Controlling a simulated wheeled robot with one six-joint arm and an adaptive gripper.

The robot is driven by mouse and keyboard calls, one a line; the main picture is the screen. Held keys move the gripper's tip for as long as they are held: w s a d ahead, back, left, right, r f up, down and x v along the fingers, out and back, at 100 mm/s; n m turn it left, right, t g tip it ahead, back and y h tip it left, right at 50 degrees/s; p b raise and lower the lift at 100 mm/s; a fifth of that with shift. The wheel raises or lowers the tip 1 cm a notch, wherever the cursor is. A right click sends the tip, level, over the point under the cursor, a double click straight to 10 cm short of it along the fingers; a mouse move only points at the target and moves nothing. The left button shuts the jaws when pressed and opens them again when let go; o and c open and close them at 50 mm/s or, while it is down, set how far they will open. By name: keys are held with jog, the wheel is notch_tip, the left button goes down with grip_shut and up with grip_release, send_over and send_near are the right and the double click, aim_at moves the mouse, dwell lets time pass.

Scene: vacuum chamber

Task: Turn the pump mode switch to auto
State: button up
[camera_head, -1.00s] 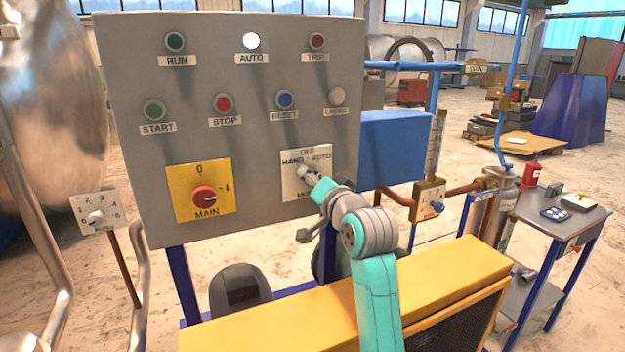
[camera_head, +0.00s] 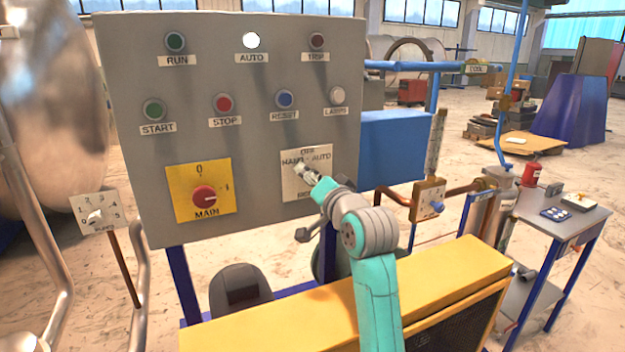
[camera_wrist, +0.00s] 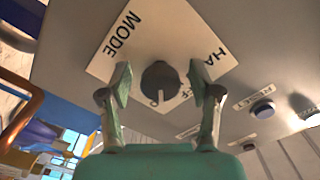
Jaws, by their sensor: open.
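The mode switch plate (camera_head: 322,172), white with HAND, OFF and AUTO labels, is at the lower right of the grey control panel. My gripper (camera_head: 302,171) is in front of it and covers the switch in the head view. In the wrist view, the dark round switch knob (camera_wrist: 158,78) sits between the fingers of my gripper (camera_wrist: 163,88), which are open with a gap on both sides. The knob's pale mark points down in that view, away from MODE and HAND, on the side where AUTO lies. The AUTO lamp (camera_head: 251,41) glows white.
The yellow MAIN switch plate (camera_head: 182,203) is left of the mode plate. Push buttons, including the blue RESET button (camera_head: 285,99), are above. A blue box (camera_head: 392,150) adjoins the panel's right side. A yellow-topped cabinet (camera_head: 290,315) stands below my arm.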

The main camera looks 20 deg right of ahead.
jog(key=s+d, duration=0.1)
jog(key=s, duration=1.1)
jog(key=shift+d, duration=0.35)
